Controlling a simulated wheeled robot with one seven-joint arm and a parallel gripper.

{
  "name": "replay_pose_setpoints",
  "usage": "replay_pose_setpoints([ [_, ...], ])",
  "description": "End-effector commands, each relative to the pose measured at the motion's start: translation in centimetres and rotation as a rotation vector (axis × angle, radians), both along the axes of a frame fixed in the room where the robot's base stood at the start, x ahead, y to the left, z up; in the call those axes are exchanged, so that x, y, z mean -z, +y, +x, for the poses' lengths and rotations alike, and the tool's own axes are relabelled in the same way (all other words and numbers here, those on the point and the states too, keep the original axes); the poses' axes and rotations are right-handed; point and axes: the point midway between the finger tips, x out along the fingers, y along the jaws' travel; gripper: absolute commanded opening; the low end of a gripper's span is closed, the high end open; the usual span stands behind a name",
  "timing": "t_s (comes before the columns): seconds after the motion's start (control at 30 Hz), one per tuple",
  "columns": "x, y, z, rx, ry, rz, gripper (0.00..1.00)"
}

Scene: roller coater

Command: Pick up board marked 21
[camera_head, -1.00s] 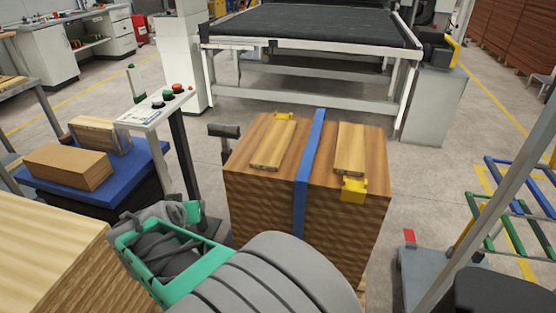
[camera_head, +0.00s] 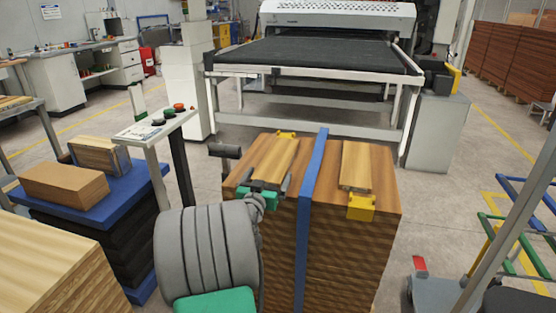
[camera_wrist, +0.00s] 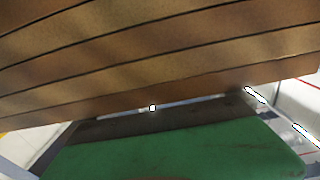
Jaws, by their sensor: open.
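Two light wooden boards lie on top of a tall wooden stack (camera_head: 345,250), one on each side of a blue divider (camera_head: 313,180). The left board (camera_head: 276,156) has a yellow block at its far end; the right board (camera_head: 355,163) has one at its near end. No number is readable, so I cannot tell which board is 21. My gripper (camera_head: 265,187) is open at the near end of the left board, its dark fingers spread to either side. Whether it touches the board is unclear. The wrist view shows layered wood edges (camera_wrist: 160,60) close up.
A control panel on a post (camera_head: 155,124) stands left of the stack. A blue-topped table (camera_head: 130,180) with wooden blocks is further left. A large roller machine (camera_head: 310,50) stands behind.

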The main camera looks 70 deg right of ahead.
Motion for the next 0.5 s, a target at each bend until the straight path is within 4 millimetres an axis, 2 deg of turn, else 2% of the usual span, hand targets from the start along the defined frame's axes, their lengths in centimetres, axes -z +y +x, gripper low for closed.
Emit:
replay_pose_setpoints([
  [0.1, 0.02, -0.94, 0.12, 0.000, 0.001, 0.000, 1.00],
  [0.27, -0.01, -0.92, 0.18, -0.001, 0.000, 0.000, 1.00],
  [0.5, -0.01, -0.89, 0.18, -0.001, 0.000, 0.000, 0.82],
])
